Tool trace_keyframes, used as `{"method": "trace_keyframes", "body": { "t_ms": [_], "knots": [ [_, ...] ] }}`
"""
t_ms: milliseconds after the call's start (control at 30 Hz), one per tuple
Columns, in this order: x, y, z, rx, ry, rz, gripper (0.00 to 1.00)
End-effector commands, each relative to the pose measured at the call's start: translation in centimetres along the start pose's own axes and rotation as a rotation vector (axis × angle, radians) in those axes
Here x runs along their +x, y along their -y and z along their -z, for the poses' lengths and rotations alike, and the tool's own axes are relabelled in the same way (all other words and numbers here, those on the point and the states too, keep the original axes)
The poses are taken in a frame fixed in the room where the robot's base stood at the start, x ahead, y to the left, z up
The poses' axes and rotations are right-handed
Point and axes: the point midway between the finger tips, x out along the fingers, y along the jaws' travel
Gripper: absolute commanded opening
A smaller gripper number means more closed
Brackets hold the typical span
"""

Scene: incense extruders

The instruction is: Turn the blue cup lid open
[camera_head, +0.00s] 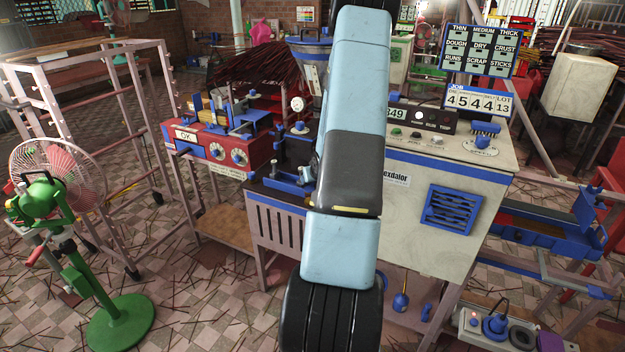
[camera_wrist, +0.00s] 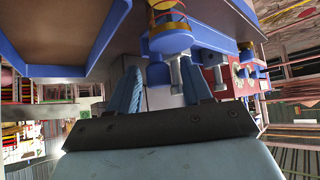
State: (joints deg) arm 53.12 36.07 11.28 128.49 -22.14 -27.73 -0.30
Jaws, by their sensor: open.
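My gripper (camera_wrist: 166,78) shows in the wrist view with its two fingers apart and nothing clearly held between them. Just beyond the fingertips is a round blue cap-like part with a brass-coloured ring (camera_wrist: 170,40), on the machine; it looks like the blue cup lid, but I cannot be sure. It appears closed around its fitting, and whether a finger touches it I cannot tell. In the head view my arm covers the middle of the machine, so the gripper and this part are hidden there.
The cream extruder cabinet (camera_head: 423,240) stands behind my arm, with a control panel on top. A red machine with dials (camera_head: 222,146) is to the left. A green fan (camera_head: 50,190) and a pink rack (camera_head: 92,100) stand further left. Sticks litter the tiled floor.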

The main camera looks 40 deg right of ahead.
Motion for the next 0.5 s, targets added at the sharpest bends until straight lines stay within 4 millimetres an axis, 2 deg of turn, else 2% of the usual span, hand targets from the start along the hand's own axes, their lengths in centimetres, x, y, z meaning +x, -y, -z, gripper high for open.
{"method": "trace_keyframes", "body": {
  "t_ms": [133, 500],
  "knots": [
    [-0.02, -0.02, 0.00, 0.000, 0.000, 0.000, 0.47],
    [-0.04, -0.01, 0.00, 0.001, 0.000, 0.000, 0.12]
  ]
}}
